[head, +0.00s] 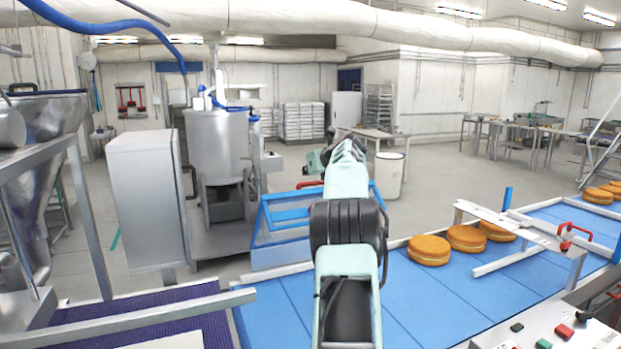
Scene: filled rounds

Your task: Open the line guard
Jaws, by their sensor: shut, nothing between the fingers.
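A low guard with a blue frame and clear panels (283,216) stands over the blue conveyor belt, just left of my arm. It appears lowered. A red handle (309,184) shows at its upper right, close beside my arm. My pale green arm reaches forward from the bottom centre and covers the guard's right part.
Filled rounds (466,239) sit on the blue belt (420,290) at right. A metal gate with a red clamp (575,235) crosses the belt there. A control panel (560,333) is at lower right. A grey cabinet (150,200) and steel vat (218,150) stand left behind.

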